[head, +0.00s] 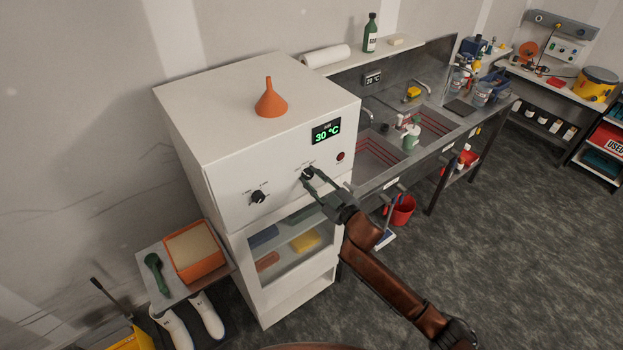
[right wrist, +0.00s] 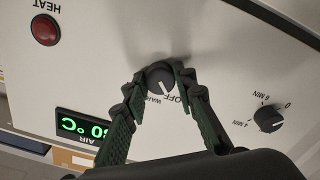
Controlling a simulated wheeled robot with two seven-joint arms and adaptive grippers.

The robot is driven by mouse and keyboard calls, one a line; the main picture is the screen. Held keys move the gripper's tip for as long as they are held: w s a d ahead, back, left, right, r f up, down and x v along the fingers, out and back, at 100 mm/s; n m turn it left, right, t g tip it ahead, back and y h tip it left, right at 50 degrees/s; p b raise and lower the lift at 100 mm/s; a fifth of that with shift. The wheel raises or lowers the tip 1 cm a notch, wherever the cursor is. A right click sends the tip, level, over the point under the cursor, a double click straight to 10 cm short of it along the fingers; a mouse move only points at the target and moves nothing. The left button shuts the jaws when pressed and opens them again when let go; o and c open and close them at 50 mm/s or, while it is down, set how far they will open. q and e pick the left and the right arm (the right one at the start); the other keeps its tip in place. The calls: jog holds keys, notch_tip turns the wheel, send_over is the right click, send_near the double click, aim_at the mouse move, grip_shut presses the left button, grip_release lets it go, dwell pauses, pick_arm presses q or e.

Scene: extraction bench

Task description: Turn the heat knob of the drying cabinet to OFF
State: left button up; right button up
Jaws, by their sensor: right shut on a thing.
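The white drying cabinet (head: 225,190) stands at the left of the bench. Its heat knob (head: 307,174) is a dark round knob on the upper front panel, below the green 30 °C display (head: 326,131). My right gripper (head: 309,176) is shut on this knob. In the right wrist view, the fingertips (right wrist: 160,78) sit on both sides of the knob (right wrist: 161,74). The labels OFF and WARM show beside it, upside down. A pale mark on the knob points towards the labels; its exact setting is hard to tell. My left gripper is not in view.
A second dark knob (head: 258,196), the minutes timer, sits left on the panel. A red light or button (head: 340,156) is at the right. An orange funnel (head: 271,99) stands on top. Below is a window (head: 290,242) with coloured items behind it.

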jog(key=shift+a, duration=0.1)
jog(key=o, duration=1.2)
jog(key=shift+c, duration=0.2)
jog(key=v, duration=1.2)
jog(key=shift+s, duration=0.1)
